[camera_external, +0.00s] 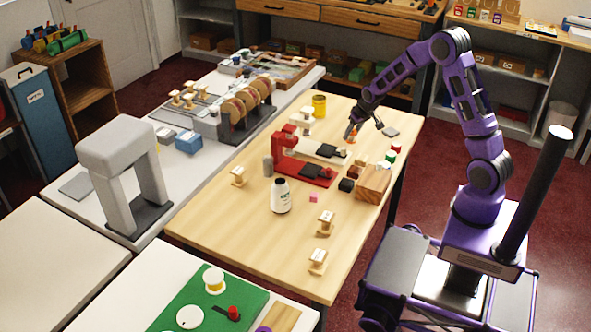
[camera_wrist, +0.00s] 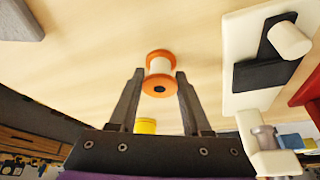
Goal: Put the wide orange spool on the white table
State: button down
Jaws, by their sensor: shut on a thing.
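An orange spool (camera_wrist: 160,72) with a white middle sits between the fingertips of my gripper (camera_wrist: 158,82) in the wrist view. My gripper is shut on it. In the external view, the spool (camera_external: 351,139) shows small and partly hidden under my gripper (camera_external: 353,130), at the far right part of the wooden table (camera_external: 235,215). I cannot tell whether it still touches the tabletop. A long white table (camera_external: 88,203) stands left of the wooden table. Another white-topped table (camera_external: 150,292) is at the front, with a green mat on it.
A white machine (camera_wrist: 265,62) is right of my gripper in the wrist view. A red machine (camera_external: 283,158), white bottle (camera_external: 281,198), wooden block (camera_external: 373,184) and yellow cup (camera_external: 319,105) stand on the wooden table. A grey arch (camera_external: 118,160) stands on the long white table.

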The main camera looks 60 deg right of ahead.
jog(key=shift+c, duration=1.8)
grip_release()
jog(key=shift+f, duration=0.1)
jog(key=shift+r, duration=0.55)
jog(key=p+v, duration=0.2)
jog(key=v, duration=0.8)
jog(key=shift+s+r, duration=0.2)
jog(key=shift+r, duration=0.1)
jog(key=shift+o, duration=0.5)
jog(key=shift+s+a+r, duration=0.15)
jog(key=shift+a+r, duration=0.1)
